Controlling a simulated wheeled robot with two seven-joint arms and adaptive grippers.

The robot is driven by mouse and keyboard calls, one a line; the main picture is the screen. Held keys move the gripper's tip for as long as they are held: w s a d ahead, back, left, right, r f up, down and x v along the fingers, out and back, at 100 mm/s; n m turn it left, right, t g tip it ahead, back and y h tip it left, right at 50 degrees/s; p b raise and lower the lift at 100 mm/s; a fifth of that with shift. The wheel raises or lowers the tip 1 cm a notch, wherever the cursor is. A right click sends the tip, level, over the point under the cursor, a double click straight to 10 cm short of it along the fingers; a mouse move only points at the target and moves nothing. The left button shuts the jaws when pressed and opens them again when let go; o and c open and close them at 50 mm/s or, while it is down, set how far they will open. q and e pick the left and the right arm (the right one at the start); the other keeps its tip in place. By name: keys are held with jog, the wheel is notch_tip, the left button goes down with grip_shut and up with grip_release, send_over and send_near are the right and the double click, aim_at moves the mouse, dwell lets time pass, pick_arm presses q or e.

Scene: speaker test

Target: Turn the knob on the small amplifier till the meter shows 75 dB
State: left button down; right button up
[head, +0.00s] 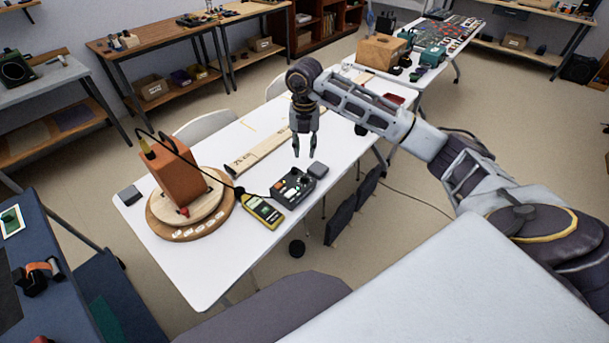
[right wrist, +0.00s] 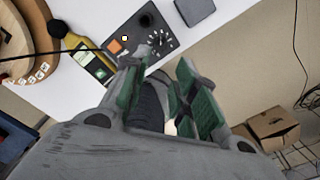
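The small amplifier (head: 280,189) is a dark box on the white table; its top also shows in the right wrist view (right wrist: 133,28). That view shows white dial marks (right wrist: 160,42) on it; the knob is hard to make out near my fingertip. The yellow sound meter (head: 263,210) lies beside the amplifier; its reading is too small to read. An orange speaker box (head: 173,175) stands on a round wooden turntable (head: 158,224). My right gripper (head: 304,153) points down above the amplifier, fingers apart and empty. My left gripper is out of view.
A long printed wooden board (head: 258,151) lies behind the amplifier. A small dark block (head: 129,195) sits near the table's left end. A dark cable runs from the speaker towards the amplifier. White table (head: 190,265) is bare in front of the turntable.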

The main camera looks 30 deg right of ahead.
aim_at(304, 177)
notch_tip(304, 177, down, 13)
jog(key=shift+r, duration=0.1)
dwell(0.7)
jog(key=shift+c, duration=0.2)
grip_shut()
